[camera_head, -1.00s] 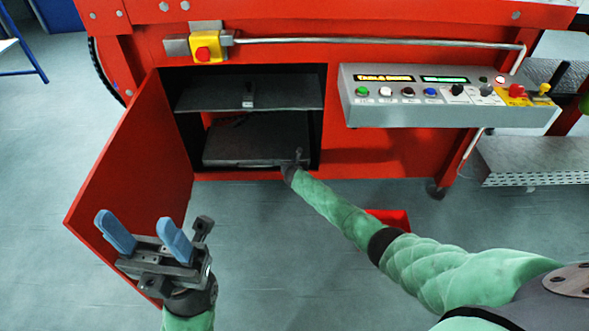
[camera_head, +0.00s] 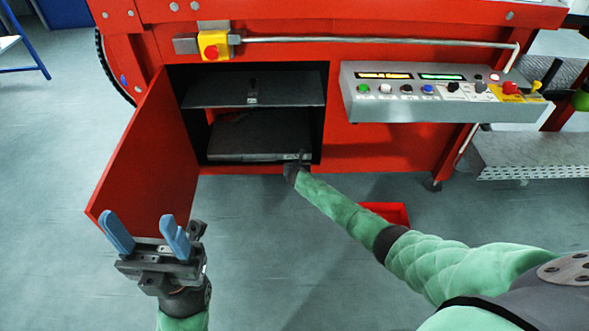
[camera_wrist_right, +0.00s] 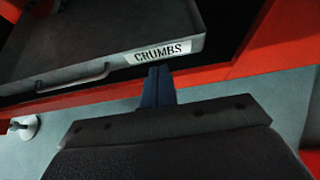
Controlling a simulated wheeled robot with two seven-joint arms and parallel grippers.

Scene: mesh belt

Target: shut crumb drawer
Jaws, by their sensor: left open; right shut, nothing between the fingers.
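The crumb drawer (camera_head: 258,141) is a dark grey tray low in the open red cabinet. In the right wrist view the drawer (camera_wrist_right: 85,70) shows a white "CRUMBS" label (camera_wrist_right: 157,53) and a bar handle (camera_wrist_right: 73,77) on its front. My right gripper (camera_head: 302,160) is at the right end of the drawer front. In its wrist view the shut, empty blue fingers (camera_wrist_right: 157,72) are just below the label; I cannot tell whether they touch the front. My left gripper (camera_head: 139,222) is open and empty, in front of the cabinet door.
The red cabinet door (camera_head: 150,155) stands open on the left. A grey shelf (camera_head: 255,90) is above the drawer. A control panel (camera_head: 445,98) juts out at the right, and a red tray (camera_head: 388,212) is on the floor behind my right arm. Floor at front centre is clear.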

